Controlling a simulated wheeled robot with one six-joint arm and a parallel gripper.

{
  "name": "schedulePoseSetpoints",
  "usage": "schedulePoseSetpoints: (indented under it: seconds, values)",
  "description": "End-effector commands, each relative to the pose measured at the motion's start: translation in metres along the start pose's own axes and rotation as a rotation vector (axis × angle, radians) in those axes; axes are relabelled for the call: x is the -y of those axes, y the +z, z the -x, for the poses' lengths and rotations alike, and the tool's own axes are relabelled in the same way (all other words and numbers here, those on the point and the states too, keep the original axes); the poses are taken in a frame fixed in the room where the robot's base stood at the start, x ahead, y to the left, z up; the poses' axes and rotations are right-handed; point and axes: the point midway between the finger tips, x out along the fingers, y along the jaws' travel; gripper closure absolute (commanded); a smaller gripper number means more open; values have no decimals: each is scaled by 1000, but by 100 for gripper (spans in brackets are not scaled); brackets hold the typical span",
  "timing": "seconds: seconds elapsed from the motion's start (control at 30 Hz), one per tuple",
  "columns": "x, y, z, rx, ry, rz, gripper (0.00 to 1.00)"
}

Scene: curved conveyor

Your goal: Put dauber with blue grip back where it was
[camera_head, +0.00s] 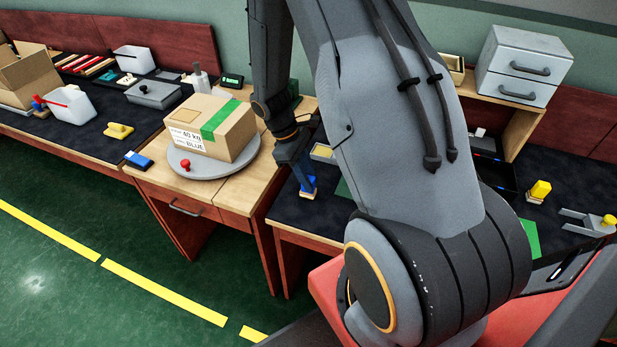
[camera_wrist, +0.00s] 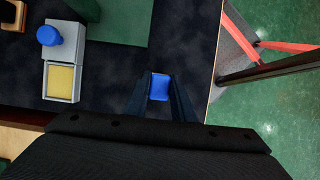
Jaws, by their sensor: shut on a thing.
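My gripper (camera_wrist: 159,97) points down over the dark worktop, its fingers closed on a dauber with a blue grip (camera_wrist: 159,86). In the head view the held dauber (camera_head: 307,186) shows below my gripper (camera_head: 303,172), near the worktop's front edge. I cannot tell whether its pale base touches the top. A light grey two-part tray (camera_wrist: 75,62) lies left of my gripper in the wrist view. One part holds a yellow pad (camera_wrist: 61,79); a round blue knob (camera_wrist: 48,35) stands at the other part. The tray's far side is partly hidden by my arm in the head view.
A cardboard box (camera_head: 213,126) with green tape and a red-knobbed stamp (camera_head: 186,165) sit on a round grey turntable (camera_head: 212,166) to the left. A dark green sheet (camera_wrist: 115,22) lies beside the tray. Bare dark worktop lies between tray and gripper.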

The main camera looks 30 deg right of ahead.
Motion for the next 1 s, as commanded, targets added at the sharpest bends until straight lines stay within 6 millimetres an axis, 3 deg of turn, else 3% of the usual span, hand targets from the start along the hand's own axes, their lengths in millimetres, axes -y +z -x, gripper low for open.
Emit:
schedulePoseSetpoints:
  seconds: [0.63, 0.67, 0.77, 1.0]
  values:
    - [0, -4, -10, 1, 0, 0, 100]
    - [0, -4, -10, 0, 0, 0, 74]
    - [0, -4, -10, 0, 0, 0, 57]
    - [0, -4, -9, 0, 0, 0, 55]
